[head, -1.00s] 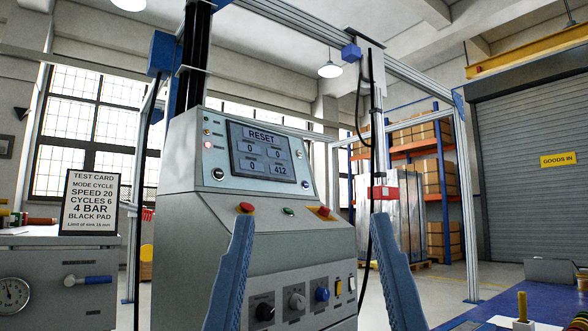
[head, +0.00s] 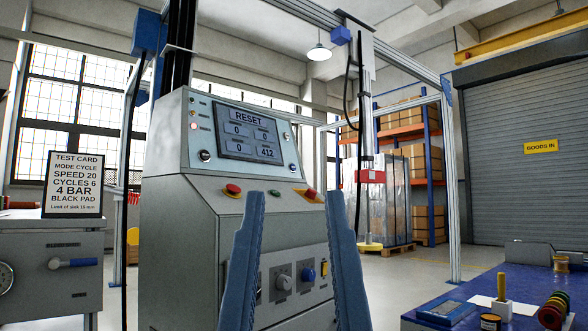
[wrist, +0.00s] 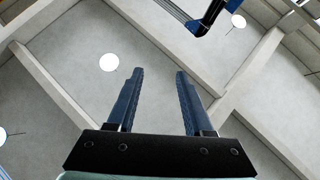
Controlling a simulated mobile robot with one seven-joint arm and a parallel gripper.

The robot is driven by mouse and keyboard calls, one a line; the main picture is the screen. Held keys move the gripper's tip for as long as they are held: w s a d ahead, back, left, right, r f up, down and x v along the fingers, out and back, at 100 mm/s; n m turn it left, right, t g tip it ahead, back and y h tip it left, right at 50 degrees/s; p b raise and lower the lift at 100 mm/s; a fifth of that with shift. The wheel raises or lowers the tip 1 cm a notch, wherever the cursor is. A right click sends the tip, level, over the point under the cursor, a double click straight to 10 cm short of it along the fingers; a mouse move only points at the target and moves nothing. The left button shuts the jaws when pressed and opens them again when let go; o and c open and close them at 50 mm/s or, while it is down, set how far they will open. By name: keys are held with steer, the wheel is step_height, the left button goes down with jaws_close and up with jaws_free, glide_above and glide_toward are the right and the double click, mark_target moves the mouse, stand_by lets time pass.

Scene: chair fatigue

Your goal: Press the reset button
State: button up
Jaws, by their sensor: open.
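The grey console (head: 160,230) stands left of centre in the head view. Its tilted screen (head: 247,132) reads RESET, with 0, 0, 0 and 412 below. The ledge has a red button (head: 233,190), a small green button (head: 275,193) and a red button on yellow (head: 308,194). The lower panel has grey and blue knobs (head: 308,275); I cannot read which control is the reset. My gripper (head: 294,194) is open and empty, its blue fingers pointing up before the console and hiding part of the lower panel. The wrist view shows the fingers (wrist: 158,72) against the ceiling.
A test card (head: 73,185) stands on a grey cabinet (head: 60,275) at left. A blue table (head: 480,297) at lower right holds small items. A metal frame (head: 449,190) surrounds the console. Beyond are shelved boxes and a shutter (head: 522,155). Floor shows between frame and table.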

jaws_close()
stand_by(1.3)
